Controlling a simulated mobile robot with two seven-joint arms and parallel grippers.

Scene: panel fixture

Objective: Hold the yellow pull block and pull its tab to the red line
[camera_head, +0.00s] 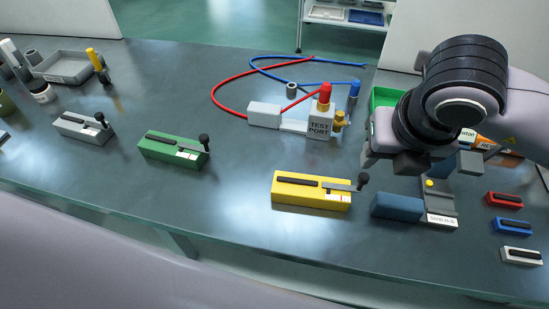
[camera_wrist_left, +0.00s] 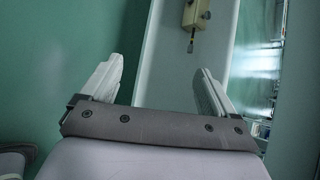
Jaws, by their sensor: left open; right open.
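The yellow pull block (camera_head: 300,199) lies on the dark table at the middle front in the head view. My left gripper (camera_wrist_left: 158,80) is open and empty in the left wrist view and does not show in the head view. A pale block with a dark knob (camera_wrist_left: 194,28) lies beyond its fingers; I cannot tell which.
A green pull block (camera_head: 172,148) and a grey one (camera_head: 82,128) stand to the left. The test port (camera_head: 320,126) with red and blue cables is behind. A blue block (camera_head: 397,206) lies close right of the yellow block. The table front has free room.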

